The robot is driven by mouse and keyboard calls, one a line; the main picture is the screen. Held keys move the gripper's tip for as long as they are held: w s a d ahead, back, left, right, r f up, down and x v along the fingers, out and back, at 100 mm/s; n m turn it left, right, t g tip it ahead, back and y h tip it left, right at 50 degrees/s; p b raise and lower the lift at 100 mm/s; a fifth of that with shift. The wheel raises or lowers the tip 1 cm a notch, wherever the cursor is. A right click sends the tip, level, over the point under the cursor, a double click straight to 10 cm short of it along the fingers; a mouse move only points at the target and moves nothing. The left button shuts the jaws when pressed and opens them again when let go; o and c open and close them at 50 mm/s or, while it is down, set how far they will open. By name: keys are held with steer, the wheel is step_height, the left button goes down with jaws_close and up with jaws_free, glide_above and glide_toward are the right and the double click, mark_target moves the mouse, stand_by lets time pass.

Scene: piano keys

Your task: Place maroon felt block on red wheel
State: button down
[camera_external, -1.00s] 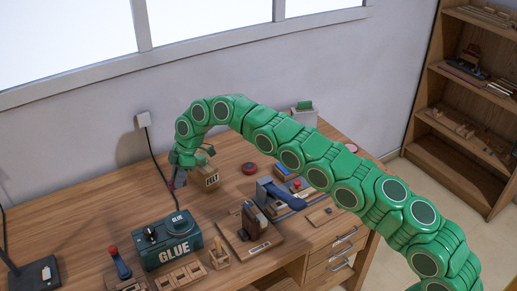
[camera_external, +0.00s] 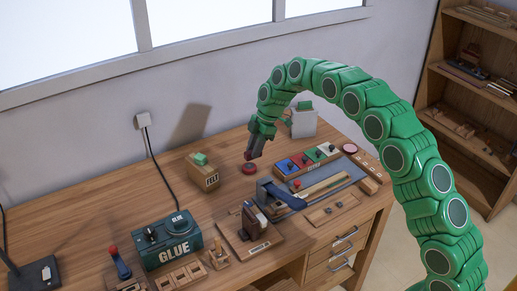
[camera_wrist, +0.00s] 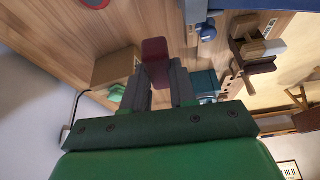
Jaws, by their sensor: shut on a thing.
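My gripper (camera_external: 255,146) points down over the table and is shut on the maroon felt block. In the wrist view the maroon felt block (camera_wrist: 155,62) sits between the two grey fingers, its end sticking out past the tips. The red wheel (camera_external: 249,168) lies flat on the table just below the gripper in the external view. In that view the block is small and dark at the fingertips, and I cannot tell whether it touches the wheel. A red round thing (camera_wrist: 96,3) shows at the top edge of the wrist view.
A wooden box (camera_external: 203,175) with a green block on top stands left of the wheel. A tray of coloured pieces (camera_external: 305,160) is to the right. The glue box (camera_external: 166,243) and a blue-handled tool (camera_external: 285,194) stand nearer the front.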

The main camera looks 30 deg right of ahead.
steer(key=s+d, duration=0.5)
glide_above(247, 167)
steer(key=d, duration=0.2)
steer(key=shift+s+f, duration=0.1)
steer(key=shift+f, duration=4.1)
steer(key=shift+w+a+f, duration=0.1)
steer(key=shift+w+f, duration=0.1)
steer(key=shift+f, duration=1.65)
steer(key=shift+f, duration=0.15)
steer(key=c, duration=0.9)
jaws_free()
